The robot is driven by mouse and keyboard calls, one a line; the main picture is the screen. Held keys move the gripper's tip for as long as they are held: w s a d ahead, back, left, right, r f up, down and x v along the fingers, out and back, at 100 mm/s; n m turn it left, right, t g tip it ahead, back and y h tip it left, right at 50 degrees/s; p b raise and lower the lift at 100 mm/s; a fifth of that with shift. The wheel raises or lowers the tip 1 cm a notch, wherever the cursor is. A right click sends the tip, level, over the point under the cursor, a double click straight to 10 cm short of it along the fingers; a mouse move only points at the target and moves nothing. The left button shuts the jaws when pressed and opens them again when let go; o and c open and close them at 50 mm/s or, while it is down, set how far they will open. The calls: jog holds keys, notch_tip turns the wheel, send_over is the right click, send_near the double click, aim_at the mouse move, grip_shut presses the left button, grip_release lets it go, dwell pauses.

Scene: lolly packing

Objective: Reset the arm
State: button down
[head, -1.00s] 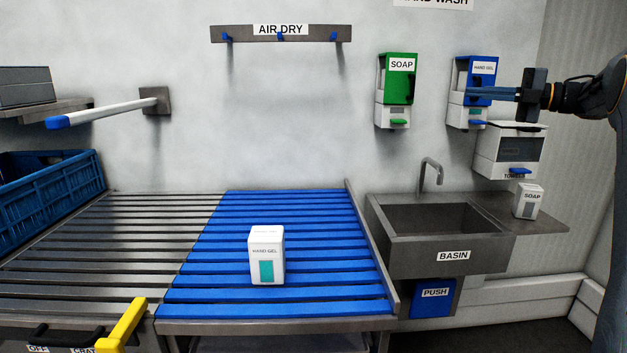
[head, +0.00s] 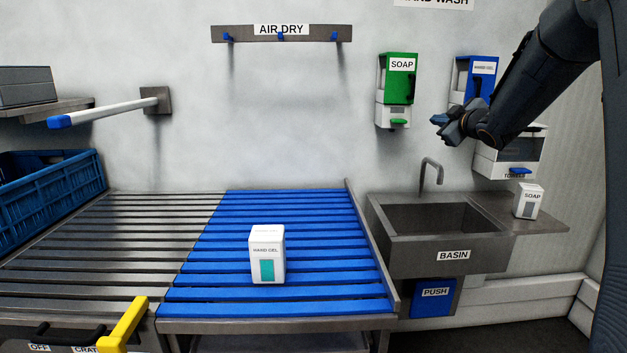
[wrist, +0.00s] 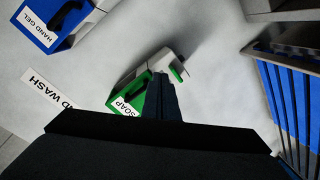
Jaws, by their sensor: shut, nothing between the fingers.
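My gripper (head: 440,124) is at the upper right in the head view, in front of the wall between the green soap dispenser (head: 399,82) and the blue hand gel dispenser (head: 474,82). Its fingers are shut and hold nothing. My arm partly hides the hand gel dispenser and the towel box (head: 507,158). In the wrist view the shut fingers (wrist: 160,90) overlap the soap dispenser (wrist: 128,97). The hand gel dispenser (wrist: 40,22) is at the upper left there.
A white hand gel carton (head: 267,256) stands on the blue slats (head: 330,280). A steel basin (head: 432,218) with a tap is right of them, with a soap carton (head: 529,201) on its ledge. A blue crate (head: 50,195) sits at left. The air dry rail (head: 262,37) is empty.

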jog(key=s+a+f+m+g+h, duration=0.2)
jog(key=s+a+f+m+g, duration=0.2)
jog(key=s+f, duration=0.6)
jog(key=s+a+f+m+g+h, duration=0.1)
jog(key=s+a+f+m+g, duration=0.25)
jog(key=s+f, duration=0.7)
jog(key=s+a+f+m+g, duration=0.1)
jog(key=s+a+f+g, duration=0.2)
jog(key=s, duration=0.6)
jog(key=s+a+f+g, duration=0.3)
jog(key=s+f, duration=0.1)
jog(key=s, duration=0.5)
jog(key=s+a+f+m+g+y, duration=0.1)
jog(key=s+a+f+g, duration=0.2)
jog(key=s, duration=0.7)
jog(key=shift+a+f+m, duration=0.2)
jog(key=shift+f+m, duration=0.1)
jog(key=shift+m, duration=0.05)
